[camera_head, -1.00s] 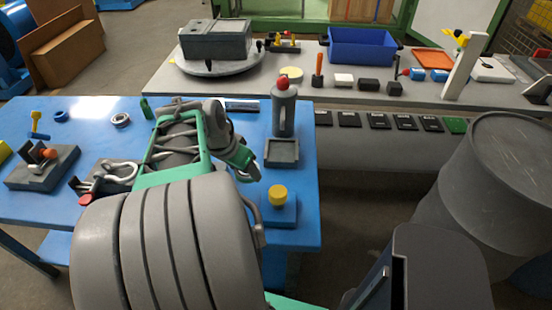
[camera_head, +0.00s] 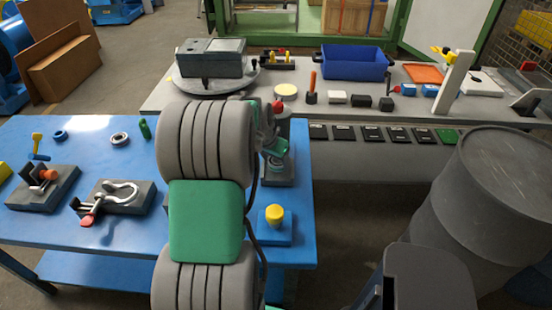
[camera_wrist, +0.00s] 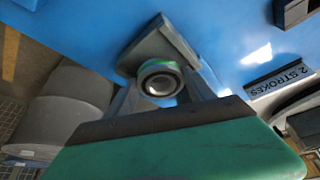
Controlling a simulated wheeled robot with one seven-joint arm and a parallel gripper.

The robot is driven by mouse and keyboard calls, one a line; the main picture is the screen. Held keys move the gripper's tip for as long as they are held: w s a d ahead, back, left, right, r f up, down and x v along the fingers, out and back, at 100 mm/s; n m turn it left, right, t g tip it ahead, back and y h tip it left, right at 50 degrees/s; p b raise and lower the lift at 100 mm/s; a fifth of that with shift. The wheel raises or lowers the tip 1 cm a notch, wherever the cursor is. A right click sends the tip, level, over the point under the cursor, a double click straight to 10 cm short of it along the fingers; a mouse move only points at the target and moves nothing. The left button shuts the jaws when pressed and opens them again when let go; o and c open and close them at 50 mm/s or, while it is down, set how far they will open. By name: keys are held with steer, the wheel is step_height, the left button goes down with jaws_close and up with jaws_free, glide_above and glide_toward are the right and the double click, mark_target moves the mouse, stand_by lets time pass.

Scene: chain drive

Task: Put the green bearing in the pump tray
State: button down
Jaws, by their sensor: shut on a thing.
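The green bearing (camera_wrist: 160,78), a ring with a green outer band and dark middle, sits between the fingers of my gripper (camera_wrist: 163,88) in the wrist view. The gripper is shut on it. The grey pump tray (camera_wrist: 180,38) shows directly behind the bearing; I cannot tell whether the two touch. In the head view my gripper (camera_head: 276,160) is over the tray area, beside the pump (camera_head: 284,95) with its red knob. My arm hides part of the pump and tray there. A plate marked "2 STROKES" (camera_wrist: 278,80) shows in the wrist view.
A yellow-topped button on a blue base (camera_head: 274,218) stands in front of the tray. Clamp fixtures (camera_head: 112,198) and a loose ring (camera_head: 119,139) are on the blue table's left. A dark barrel (camera_head: 495,190) stands at right. A grey bench (camera_head: 210,98) lies behind.

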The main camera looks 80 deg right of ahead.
steer(key=shift+d+f, duration=0.1)
steer(key=shift+f, duration=0.15)
steer(key=shift+f+b, duration=0.65)
steer(key=c, duration=0.7)
jaws_free()
steer(key=shift+a+f, duration=0.1)
steer(key=shift+a, duration=0.2)
steer(key=shift+c, duration=0.2)
steer(key=o, duration=0.4)
steer(key=shift+a+f, duration=0.1)
steer(key=shift+f, duration=0.05)
steer(key=shift+r, duration=0.25)
steer(key=v, duration=1.3)
steer(key=shift+d+r+b, duration=0.1)
steer(key=shift+d+b, duration=0.25)
steer(key=shift+b, duration=0.05)
